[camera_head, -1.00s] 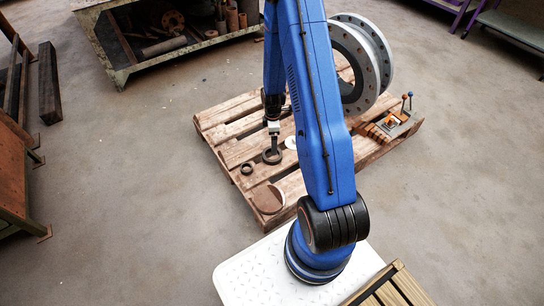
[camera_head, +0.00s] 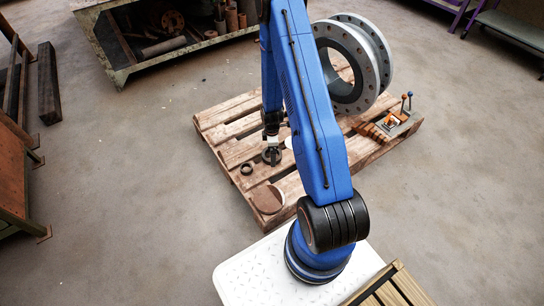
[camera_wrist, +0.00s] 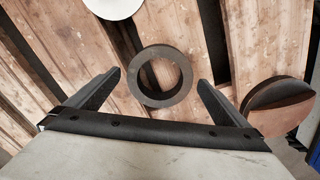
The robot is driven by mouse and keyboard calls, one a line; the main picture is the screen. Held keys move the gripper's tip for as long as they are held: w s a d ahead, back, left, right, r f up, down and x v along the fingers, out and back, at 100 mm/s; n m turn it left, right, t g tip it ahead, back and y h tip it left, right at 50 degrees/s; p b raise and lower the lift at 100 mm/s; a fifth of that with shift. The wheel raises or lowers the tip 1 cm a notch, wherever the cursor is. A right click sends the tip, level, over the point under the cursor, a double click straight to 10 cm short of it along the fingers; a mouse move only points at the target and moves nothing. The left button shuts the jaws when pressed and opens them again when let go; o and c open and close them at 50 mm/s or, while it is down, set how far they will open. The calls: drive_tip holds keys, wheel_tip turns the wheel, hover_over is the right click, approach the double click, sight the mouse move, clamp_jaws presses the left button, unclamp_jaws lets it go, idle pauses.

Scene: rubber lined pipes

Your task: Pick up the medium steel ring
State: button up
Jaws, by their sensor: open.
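A dark grey steel ring (camera_wrist: 184,76) lies flat on a wooden pallet (camera_head: 228,109). In the wrist view it sits between the two fingers of my gripper (camera_wrist: 159,79), with a gap on each side. The fingers are open and hold nothing. In the head view my gripper (camera_head: 271,151) is right over this ring (camera_head: 272,162) and partly covers it. A smaller dark ring (camera_head: 246,168) lies to its lower left in the head view. I cannot tell from the frames how high the fingertips are above the pallet.
A round brown-topped disc (camera_head: 267,199) lies near the pallet's front edge. A white disc (camera_wrist: 114,6) lies close to the ring. A large flanged pipe (camera_head: 347,62) stands at the pallet's back right, with a small tool stand (camera_head: 398,121) beside it.

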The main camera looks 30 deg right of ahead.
drive_tip(key=shift+f, duration=0.3)
drive_tip(key=c, duration=1.3)
drive_tip(key=shift+c, duration=0.2)
